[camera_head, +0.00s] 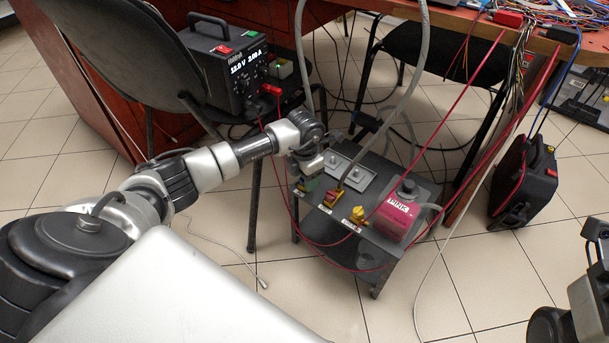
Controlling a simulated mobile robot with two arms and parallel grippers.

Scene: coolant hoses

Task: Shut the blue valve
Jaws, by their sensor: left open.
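My left gripper (309,166) is open over the far left part of the low dark cart (345,248). It is just above a greenish fitting (309,184) and partly hides that corner. I cannot tell whether it touches the fitting. A red and yellow valve (331,200) and a yellow valve (357,215) stand in a row with it along the cart's front side. I cannot make out a clearly blue valve; one may be hidden behind my gripper. Part of my right arm shows at the lower right edge, without its gripper.
A pink box (397,212) stands on the cart's right side. A grey hose (391,105) and red cables (447,120) hang around the cart. A black power supply (228,62) is at upper left, a black case (523,183) at right. Tiled floor in front is mostly clear.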

